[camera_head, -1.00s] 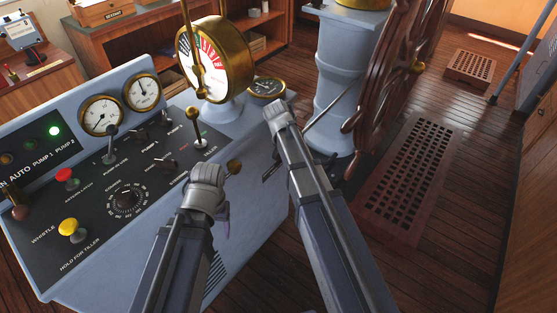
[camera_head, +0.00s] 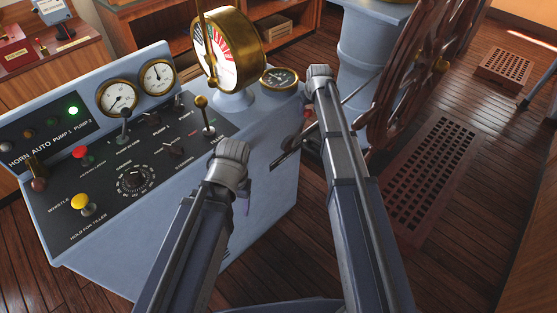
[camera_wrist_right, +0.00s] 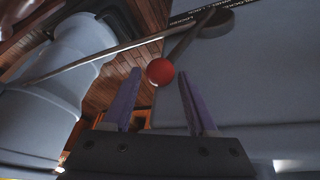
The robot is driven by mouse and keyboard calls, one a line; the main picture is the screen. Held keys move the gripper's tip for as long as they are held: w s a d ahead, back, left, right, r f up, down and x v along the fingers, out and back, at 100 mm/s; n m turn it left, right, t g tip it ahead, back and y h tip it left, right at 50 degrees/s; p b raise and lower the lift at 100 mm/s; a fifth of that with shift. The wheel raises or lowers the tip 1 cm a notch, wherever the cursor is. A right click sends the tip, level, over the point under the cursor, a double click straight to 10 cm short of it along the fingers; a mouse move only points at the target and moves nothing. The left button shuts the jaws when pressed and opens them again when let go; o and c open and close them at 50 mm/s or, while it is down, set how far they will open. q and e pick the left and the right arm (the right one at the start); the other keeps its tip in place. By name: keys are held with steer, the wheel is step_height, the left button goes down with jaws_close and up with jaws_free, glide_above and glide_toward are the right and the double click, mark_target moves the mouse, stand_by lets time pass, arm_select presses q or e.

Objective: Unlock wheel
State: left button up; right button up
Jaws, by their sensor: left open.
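The wooden ship's wheel (camera_head: 408,75) stands on the right of the head view, beside a pale blue pedestal. A lever with a red ball knob (camera_wrist_right: 160,71) shows in the right wrist view, its flat pivot end beside lettering that reads "LOCKED". My right gripper (camera_wrist_right: 159,75) is open; the red knob appears between its two purple fingertips, and I cannot tell whether they touch it. In the head view my right wrist (camera_head: 319,76) hides its fingers beside the console's right side. My left gripper (camera_head: 232,165) is open over the console's front edge, its fingers mostly hidden.
The blue console (camera_head: 100,240) carries gauges, a yellow knob (camera_head: 80,202), a red knob (camera_head: 82,152) and a tiller lever (camera_head: 203,115) close to my left gripper. A brass telegraph (camera_head: 232,50) rises at its back. A thin rod crosses near the lever.

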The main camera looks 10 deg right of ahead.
steer(key=p+v, duration=0.5)
steer(key=v, duration=0.2)
steer(key=s+a+r+g+p, duration=0.1)
steer(key=s+a, duration=0.4)
steer(key=s, duration=0.6)
steer(key=s+a+r+n+g+p, duration=0.1)
steer(key=s+a+r+p, duration=0.3)
steer(key=s, duration=0.7)
steer(key=s+a+r+g+h+p, duration=0.1)
steer(key=s+a+r+g+p, duration=0.1)
steer(key=s+a, duration=0.5)
steer(key=shift+s+r+n+g+p, duration=0.35)
steer(key=shift+s+r+p, duration=0.25)
steer(key=shift+s+p, duration=1.15)
steer(key=shift+s+a+b, duration=0.15)
steer(key=shift+s+b, duration=0.1)
steer(key=shift+b, duration=0.1)
